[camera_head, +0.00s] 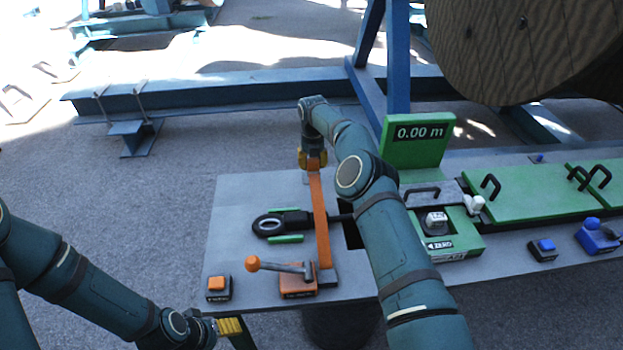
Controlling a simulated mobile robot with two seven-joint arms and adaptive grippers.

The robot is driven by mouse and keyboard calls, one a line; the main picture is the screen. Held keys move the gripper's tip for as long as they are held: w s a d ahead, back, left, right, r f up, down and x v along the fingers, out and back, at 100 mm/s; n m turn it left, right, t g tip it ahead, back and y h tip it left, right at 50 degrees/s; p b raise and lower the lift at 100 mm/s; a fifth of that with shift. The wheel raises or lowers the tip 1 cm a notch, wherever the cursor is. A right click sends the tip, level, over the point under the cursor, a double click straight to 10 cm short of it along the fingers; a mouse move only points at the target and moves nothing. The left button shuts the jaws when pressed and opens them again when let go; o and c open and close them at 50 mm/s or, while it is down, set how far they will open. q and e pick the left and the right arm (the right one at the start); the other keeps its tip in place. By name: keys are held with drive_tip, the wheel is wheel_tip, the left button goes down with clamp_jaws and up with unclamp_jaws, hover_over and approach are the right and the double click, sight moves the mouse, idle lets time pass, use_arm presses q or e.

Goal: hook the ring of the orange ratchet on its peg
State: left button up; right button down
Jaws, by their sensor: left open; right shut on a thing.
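The orange ratchet (298,287) with its lever stands near the front edge of the grey bench. Its orange strap (320,220) runs up from it, across a black fitting, to my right gripper. My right gripper (312,163) points down at the far side of the bench. Its yellow fingers are shut at the strap's upper end. The ring is hidden there or too small to make out. I cannot make out the peg. My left gripper (232,328) is open, low beside the bench's front left edge, away from the ratchet.
A black eye fitting (270,225) lies between green guides (286,239) under the strap. An orange button box (218,288) stands at the front left corner. A green display (418,140) reads 0.00 m. The bench's left part is clear.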

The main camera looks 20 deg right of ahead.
drive_tip(key=shift+f+b, duration=0.85)
drive_tip(key=shift+f, duration=0.05)
idle(0.4)
drive_tip(key=shift+b, duration=0.4)
idle(0.7)
drive_tip(key=shift+f+b, duration=2.1)
drive_tip(key=shift+f, duration=0.05)
idle(2.3)
drive_tip(key=shift+c, duration=2.4)
unclamp_jaws()
drive_tip(key=shift+r, duration=3.8)
